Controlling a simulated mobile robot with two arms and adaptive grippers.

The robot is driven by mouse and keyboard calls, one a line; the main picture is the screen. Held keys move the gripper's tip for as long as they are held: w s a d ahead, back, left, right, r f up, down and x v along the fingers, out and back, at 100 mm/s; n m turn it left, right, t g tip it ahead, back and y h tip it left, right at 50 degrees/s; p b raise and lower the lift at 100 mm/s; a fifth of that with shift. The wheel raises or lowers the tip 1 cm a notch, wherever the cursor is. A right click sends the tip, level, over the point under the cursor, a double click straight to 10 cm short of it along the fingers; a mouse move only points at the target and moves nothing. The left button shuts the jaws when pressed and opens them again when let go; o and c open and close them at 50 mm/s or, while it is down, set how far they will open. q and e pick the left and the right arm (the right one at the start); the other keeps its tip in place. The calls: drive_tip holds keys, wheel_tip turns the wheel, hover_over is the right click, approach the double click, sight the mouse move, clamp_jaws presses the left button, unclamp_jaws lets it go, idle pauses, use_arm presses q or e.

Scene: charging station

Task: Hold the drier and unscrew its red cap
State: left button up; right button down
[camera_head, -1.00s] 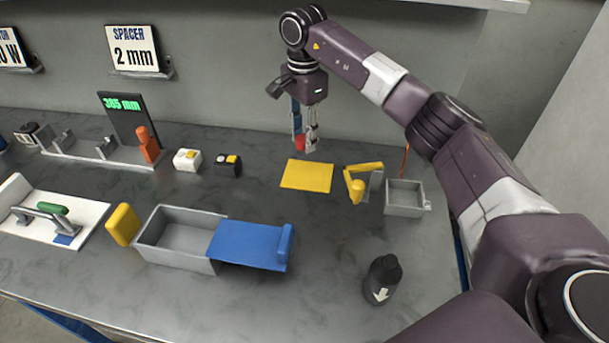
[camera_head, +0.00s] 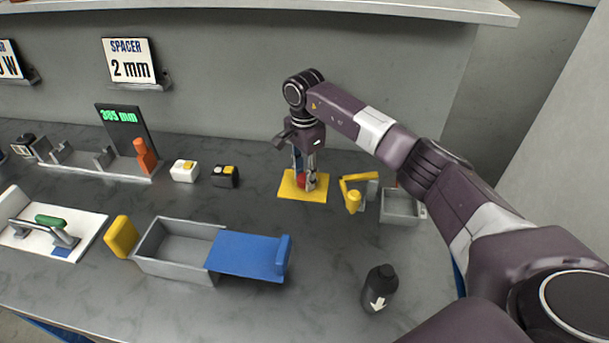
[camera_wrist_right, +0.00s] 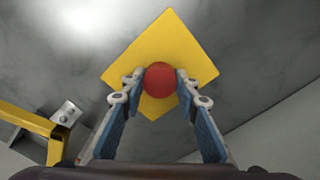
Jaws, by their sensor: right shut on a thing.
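My right gripper (camera_head: 304,183) is over the yellow mat (camera_head: 288,191), pointing down and shut on the red cap (camera_head: 303,182). The right wrist view shows the round red cap (camera_wrist_right: 160,79) between the two fingertips, with the yellow mat (camera_wrist_right: 165,40) behind it. I cannot tell whether the cap touches the mat. A black bottle (camera_head: 381,285) with a white arrow, likely the drier, stands upright on the bench at front right, apart from the gripper. No red cap shows on it. My left gripper is not in view.
A yellow hooked fixture (camera_head: 352,199) and a grey open box (camera_head: 401,207) stand right of the mat. A grey bin (camera_head: 150,251) with a blue lid (camera_head: 248,256) is at front centre. Small white (camera_head: 184,171) and black (camera_head: 225,176) boxes sit left. Bench around the bottle is clear.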

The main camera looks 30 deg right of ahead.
sight(304, 178)
drive_tip(key=shift+f, duration=0.1)
drive_tip(key=c, duration=1.5)
unclamp_jaws()
wheel_tip(304, 178, up, 8)
drive_tip(key=shift+f+b, duration=0.1)
drive_tip(key=shift+b, duration=0.45)
drive_tip(key=shift+a, duration=0.1)
